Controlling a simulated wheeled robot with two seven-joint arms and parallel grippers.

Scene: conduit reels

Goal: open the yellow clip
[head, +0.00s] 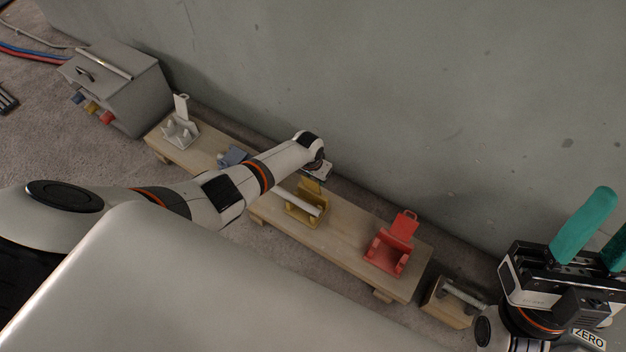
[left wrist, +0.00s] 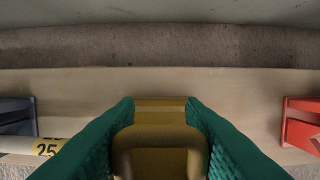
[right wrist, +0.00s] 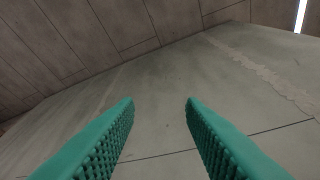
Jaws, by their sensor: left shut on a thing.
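The yellow clip (head: 304,209) stands on the wooden plank, with its upper part (left wrist: 160,140) between my left fingers in the left wrist view. My left gripper (left wrist: 160,112) is shut on that yellow part, with a green finger on each side. In the head view my left gripper (head: 316,177) is at the top of the yellow clip and partly hides it. A pale rod lies in the lower part of the yellow clip. My right gripper (right wrist: 160,105) is open and empty, raised at the right, with both green fingers apart.
The wooden plank (head: 345,236) runs along the wall and also bears a white clip (head: 181,125), a blue-grey clip (head: 232,156) and a red clip (head: 391,246). A grey box (head: 125,85) stands at the left. A small wooden block (head: 447,304) with a rod is at the right end.

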